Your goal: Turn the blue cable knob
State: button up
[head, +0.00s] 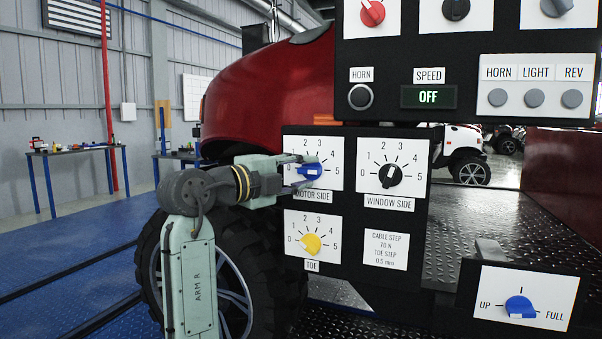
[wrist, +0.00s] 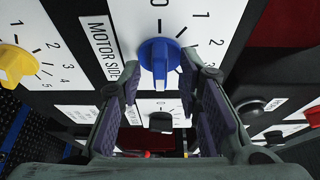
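The blue cable knob (head: 310,171) is on the MOTOR SIDE dial plate (head: 332,184) of the black panel, with a scale from 0 to 5. Its grip bar lies about level in the head view, its end appearing to point left toward the 0 side. My gripper (head: 297,172) reaches it from the left, one finger above and one below. In the wrist view the blue knob (wrist: 160,60) sits between and just beyond the two fingertips of my gripper (wrist: 160,72). The fingers are apart, with small gaps visible beside the knob; I see no clear contact.
The black WINDOW SIDE knob (head: 390,175) is close on the right, and the yellow TOE knob (head: 311,243) is below. Another blue knob (head: 520,306), marked UP and FULL, is at lower right. A car wheel (head: 215,270) stands behind my arm.

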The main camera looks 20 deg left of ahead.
jog(key=v, duration=1.2)
